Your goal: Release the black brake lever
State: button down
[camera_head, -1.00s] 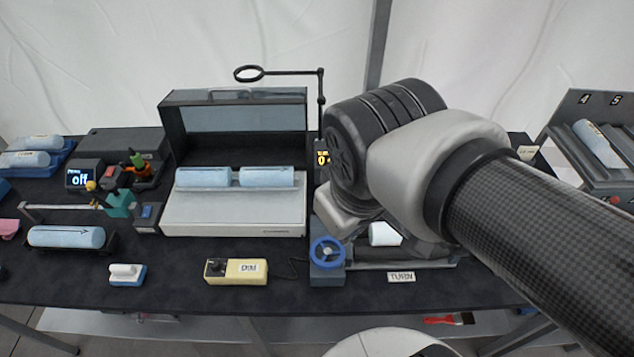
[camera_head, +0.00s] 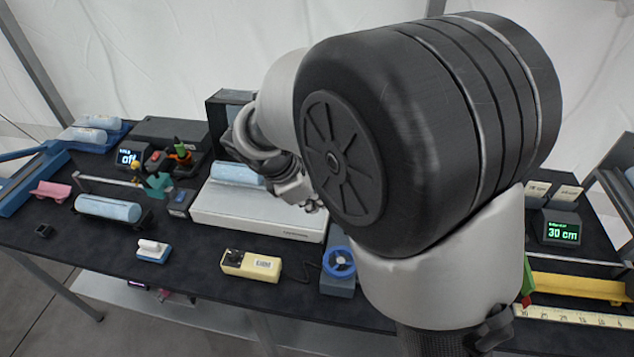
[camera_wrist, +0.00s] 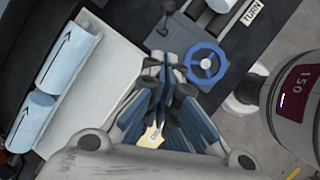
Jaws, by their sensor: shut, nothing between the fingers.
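My gripper (camera_head: 308,202) is in front of the right end of the white box in the head view, its fingers together and empty. In the wrist view my gripper (camera_wrist: 168,62) points at a grey-blue fixture (camera_wrist: 190,35) with a blue handwheel (camera_wrist: 205,63). The fixture also shows in the head view (camera_head: 338,284), partly behind my arm. A dark, lever-like piece (camera_wrist: 165,16) stands at the fixture's left side in the wrist view. I cannot tell for certain that it is the black brake lever. In the head view my arm hides that area.
A white box (camera_head: 250,213) with light blue rolls (camera_head: 237,173) stands left of the fixture. A yellow control box (camera_head: 251,265) lies in front. A white-and-blue block (camera_head: 152,250) is further left. A yellow rail (camera_head: 580,287) and a 30 cm display (camera_head: 561,232) are at right.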

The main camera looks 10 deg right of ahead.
jog(key=b+x, duration=0.1)
jog(key=x, duration=0.2)
jog(key=d+b+x, duration=0.1)
jog(key=x, duration=0.2)
jog(key=d+r+b+x, duration=0.1)
jog(key=x, duration=0.3)
jog(key=shift+d+f, duration=0.2)
jog(key=shift+d, duration=0.2)
jog(key=shift+s+d+p, duration=0.15)
jog(key=shift+d+p, duration=0.2)
jog(key=shift+d, duration=0.8)
jog(key=shift+f, duration=0.1)
jog(key=shift+s, duration=0.1)
